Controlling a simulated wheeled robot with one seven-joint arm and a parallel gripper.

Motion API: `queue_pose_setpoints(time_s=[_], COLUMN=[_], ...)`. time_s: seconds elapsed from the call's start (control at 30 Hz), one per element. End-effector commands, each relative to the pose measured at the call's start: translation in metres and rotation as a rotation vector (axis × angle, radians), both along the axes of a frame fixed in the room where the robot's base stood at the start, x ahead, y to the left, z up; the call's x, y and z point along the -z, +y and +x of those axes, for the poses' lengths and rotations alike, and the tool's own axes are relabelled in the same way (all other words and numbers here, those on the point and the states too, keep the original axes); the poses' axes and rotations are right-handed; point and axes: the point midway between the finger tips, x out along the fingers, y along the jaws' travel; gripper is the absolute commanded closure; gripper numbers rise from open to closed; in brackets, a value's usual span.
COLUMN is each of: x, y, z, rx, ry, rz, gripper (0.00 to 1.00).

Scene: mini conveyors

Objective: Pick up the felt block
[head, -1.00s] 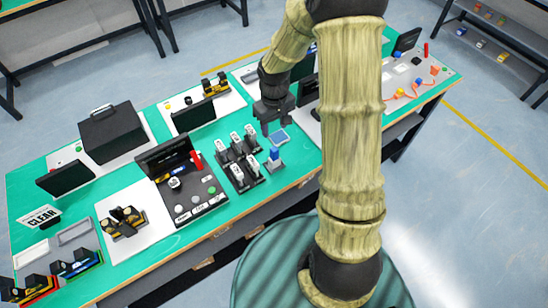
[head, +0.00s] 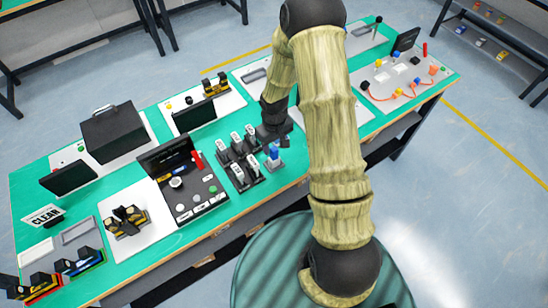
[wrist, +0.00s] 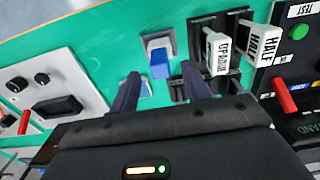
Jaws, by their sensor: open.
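A small blue block (head: 273,151), which looks like the felt block, stands on a pale grey base near the table's front edge. In the wrist view the blue block (wrist: 159,68) shows beyond and between my fingertips, with a pale grey part behind it. My gripper (head: 276,134) is just above and behind it in the head view. In the wrist view my gripper (wrist: 162,84) is open, with its two dark fingers apart and nothing between them. I cannot tell the exact gap to the block.
Dark levers with white labelled handles (wrist: 258,42) stand right beside the block, close to my right finger in the wrist view. A dark control panel (head: 188,195) with buttons lies further left. Bare green table top (wrist: 115,55) lies left of the block in the wrist view.

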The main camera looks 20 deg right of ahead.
Motion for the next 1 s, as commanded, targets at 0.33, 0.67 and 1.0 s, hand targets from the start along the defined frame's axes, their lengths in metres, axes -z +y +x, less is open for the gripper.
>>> queue_pose_setpoints(time_s=[0.33,0.67,1.0], x=[0.028,0.051,0.051], y=[0.001,0.0,0.0], z=[0.0,0.001,0.001], rx=[-0.001,0.0,0.0], ry=[0.005,0.0,0.0], rz=[-0.001,0.0,0.0], gripper=[0.53,0.53,0.53])
